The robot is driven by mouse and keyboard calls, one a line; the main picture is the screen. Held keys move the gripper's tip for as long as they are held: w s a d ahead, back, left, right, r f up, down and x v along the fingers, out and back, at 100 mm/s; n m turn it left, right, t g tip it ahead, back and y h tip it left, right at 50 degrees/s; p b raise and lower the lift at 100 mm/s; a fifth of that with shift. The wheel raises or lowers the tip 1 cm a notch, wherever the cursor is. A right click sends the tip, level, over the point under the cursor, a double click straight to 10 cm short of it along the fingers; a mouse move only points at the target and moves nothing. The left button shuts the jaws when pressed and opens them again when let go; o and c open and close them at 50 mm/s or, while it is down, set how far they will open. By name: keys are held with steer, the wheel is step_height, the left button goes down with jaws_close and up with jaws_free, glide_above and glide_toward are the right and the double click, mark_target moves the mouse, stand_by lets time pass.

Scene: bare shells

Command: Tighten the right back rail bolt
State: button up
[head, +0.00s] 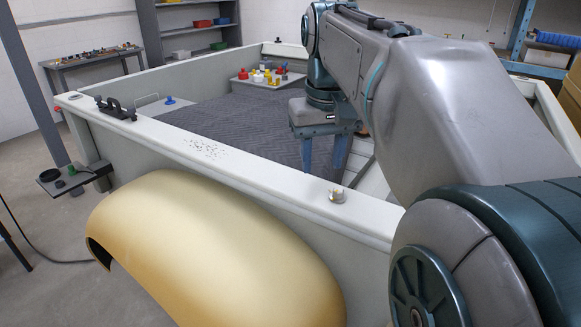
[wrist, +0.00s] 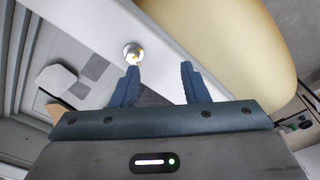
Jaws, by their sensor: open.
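A short silver bolt (head: 337,196) stands upright on the top of the near white rail (head: 240,157), toward its right end. The wrist view also shows a bolt (wrist: 132,52) on the white rail, round and silver with a yellowish mark. My gripper (head: 322,166) points down with its blue fingers apart and nothing between them; in the head view it appears beyond the near rail. In the wrist view the gripper (wrist: 159,67) has its left fingertip close below the bolt, and the bolt lies outside the gap. Whether they touch cannot be told.
A tan curved fender (head: 215,245) bulges from the rail's near side. A black clamp (head: 115,108) sits on the rail's left part. A quilted grey mat (head: 240,125) covers the bed inside. Several coloured pieces stand on a grey ledge (head: 285,82) at the back.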

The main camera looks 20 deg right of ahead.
step_height(320, 180, up, 4)
steer(key=g+b, duration=0.1)
steer(key=b, duration=0.1)
glide_above(339, 190)
steer(key=shift+m, duration=0.3)
step_height(339, 190, down, 13)
steer(key=b, duration=0.2)
steer(key=shift+r+b, duration=0.1)
steer(key=shift+b, duration=0.25)
jaws_close()
